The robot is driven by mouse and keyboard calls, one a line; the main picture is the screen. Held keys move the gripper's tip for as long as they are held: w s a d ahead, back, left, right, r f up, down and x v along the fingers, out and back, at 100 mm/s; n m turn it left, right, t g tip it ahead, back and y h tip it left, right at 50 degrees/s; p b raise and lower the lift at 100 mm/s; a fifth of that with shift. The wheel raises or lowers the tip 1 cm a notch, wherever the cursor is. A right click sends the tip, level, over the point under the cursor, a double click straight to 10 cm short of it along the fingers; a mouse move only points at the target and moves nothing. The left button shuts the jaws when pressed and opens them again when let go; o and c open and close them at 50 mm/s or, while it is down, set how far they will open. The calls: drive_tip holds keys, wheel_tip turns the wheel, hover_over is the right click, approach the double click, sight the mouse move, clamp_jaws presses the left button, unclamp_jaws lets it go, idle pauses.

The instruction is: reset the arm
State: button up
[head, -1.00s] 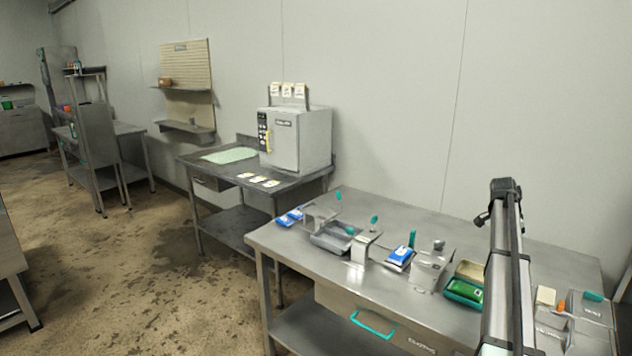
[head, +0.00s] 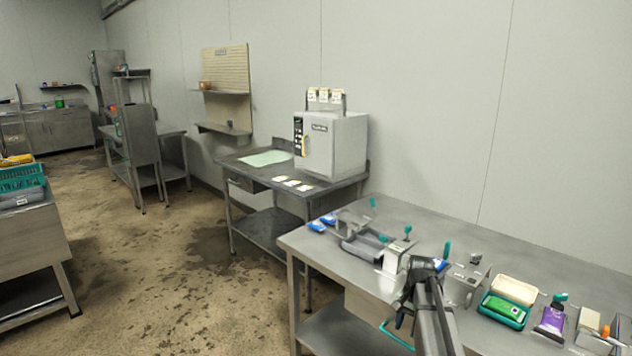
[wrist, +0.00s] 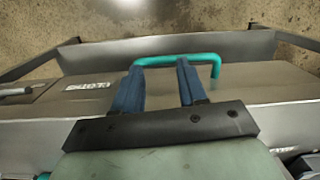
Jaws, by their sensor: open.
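My gripper (wrist: 160,72) shows in the wrist view with its two blue fingers apart and nothing seen held between them. The fingertips overlap the teal drawer handle (wrist: 205,58) in that view; I cannot tell whether they touch it. In the head view my arm reaches down over the front edge of the near steel table (head: 330,255). The teal handle shows in part there (head: 391,336), and my arm hides much of the drawer front.
The near table holds a green packet in a teal tray (head: 503,312), a purple pouch (head: 549,320) and several metal stands. A white autoclave (head: 338,146) stands on the table behind. Open floor (head: 180,280) lies to the left.

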drive_tip(key=s+a+f+n+g, duration=0.2)
drive_tip(key=s+a+f, duration=0.1)
drive_tip(key=s+f, duration=0.9)
drive_tip(key=s+a+f+n+g, duration=0.15)
drive_tip(key=s+a+f, duration=0.25)
drive_tip(key=s+f, duration=0.75)
drive_tip(key=s+a+f+n+g, duration=0.1)
drive_tip(key=s+f, duration=0.5)
drive_tip(key=s, duration=0.7)
drive_tip(key=s+a+f+n+g, duration=0.2)
drive_tip(key=s+f, duration=0.5)
drive_tip(key=s, duration=0.5)
drive_tip(key=shift+s+f+n+h, duration=0.2)
drive_tip(key=shift+s+n+h, duration=0.2)
drive_tip(key=shift+n, duration=0.25)
